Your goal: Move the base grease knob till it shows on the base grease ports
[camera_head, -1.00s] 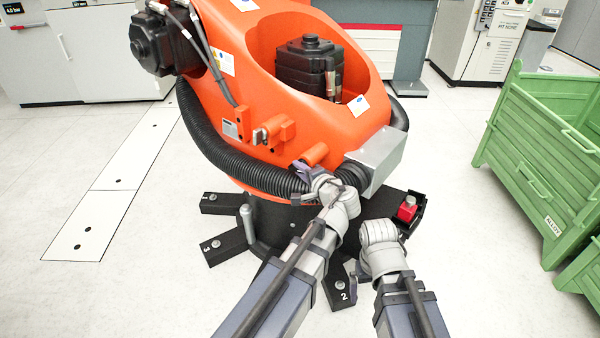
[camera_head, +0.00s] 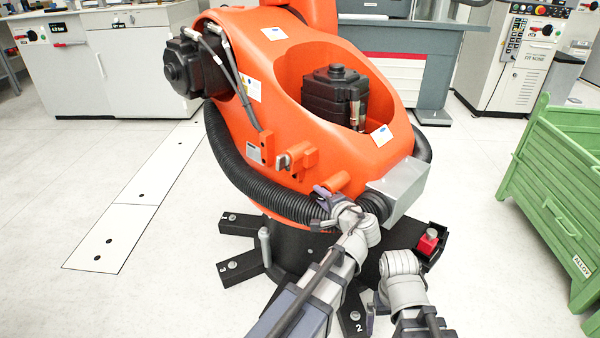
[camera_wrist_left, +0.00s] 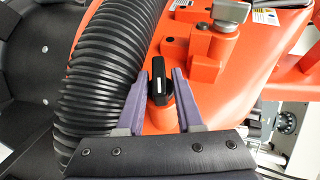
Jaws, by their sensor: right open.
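The black base grease knob (camera_wrist_left: 160,84), with a white pointer line, sits on an orange post in the left wrist view.
A thick black corrugated hose (camera_head: 243,178) curves around the machine. A grey metal box (camera_head: 400,185) and a red block (camera_head: 428,240) are to the right. A green crate (camera_head: 560,190) stands far right.

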